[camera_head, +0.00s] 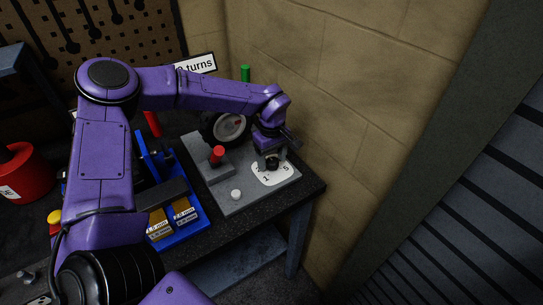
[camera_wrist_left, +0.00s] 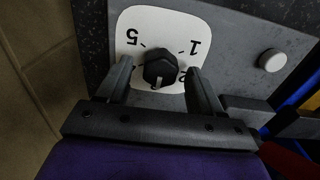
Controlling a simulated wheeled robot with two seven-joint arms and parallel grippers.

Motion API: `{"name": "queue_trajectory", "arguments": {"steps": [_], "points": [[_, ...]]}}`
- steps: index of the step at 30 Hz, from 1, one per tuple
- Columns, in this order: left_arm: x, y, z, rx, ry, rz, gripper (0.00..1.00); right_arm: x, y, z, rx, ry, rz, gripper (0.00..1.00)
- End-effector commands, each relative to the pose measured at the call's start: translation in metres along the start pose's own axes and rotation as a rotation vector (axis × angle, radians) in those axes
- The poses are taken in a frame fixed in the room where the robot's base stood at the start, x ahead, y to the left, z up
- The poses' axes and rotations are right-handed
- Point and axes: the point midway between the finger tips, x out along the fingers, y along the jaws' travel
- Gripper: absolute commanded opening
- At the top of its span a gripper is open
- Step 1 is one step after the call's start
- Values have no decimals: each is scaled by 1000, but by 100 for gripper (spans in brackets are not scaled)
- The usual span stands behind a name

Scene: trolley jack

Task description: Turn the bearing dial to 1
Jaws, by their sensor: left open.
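The bearing dial is a black knob (camera_wrist_left: 159,67) on a white plate (camera_wrist_left: 135,22) with printed numbers. In the left wrist view the numbers appear upside down: 5 at the left, 1 at the upper right and another, partly covered, near the right finger. The knob's pale mark points down in that view, toward my gripper's palm and away from the 1. My left gripper (camera_head: 272,162) is open, with one finger on each side of the knob. I cannot tell whether the fingers touch it. My right gripper is not in view.
The dial plate lies on a grey panel (camera_head: 228,191) with a white button (camera_head: 236,195) and a red-topped lever (camera_head: 217,155). A wheel-like gauge (camera_head: 229,128) and a green post (camera_head: 245,73) stand behind. A blue tray (camera_head: 188,228) is left. A block wall (camera_head: 370,90) closes the right.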

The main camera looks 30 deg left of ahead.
Motion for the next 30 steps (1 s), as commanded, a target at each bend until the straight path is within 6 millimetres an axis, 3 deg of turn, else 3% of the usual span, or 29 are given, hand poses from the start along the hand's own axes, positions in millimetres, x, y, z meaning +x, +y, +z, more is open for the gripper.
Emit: {"name": "queue_trajectory", "arguments": {"steps": [4, 9, 20, 30], "points": [[0, 0, 0, 0, 0, 0, 63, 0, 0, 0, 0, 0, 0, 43], [0, 0, 0, 0, 0, 0, 10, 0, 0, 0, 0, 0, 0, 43], [-1, 0, 0, -30, 1, 0, 10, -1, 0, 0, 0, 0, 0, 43], [-1, -1, 0, -242, 0, 0, 10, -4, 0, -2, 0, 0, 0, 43]]}}
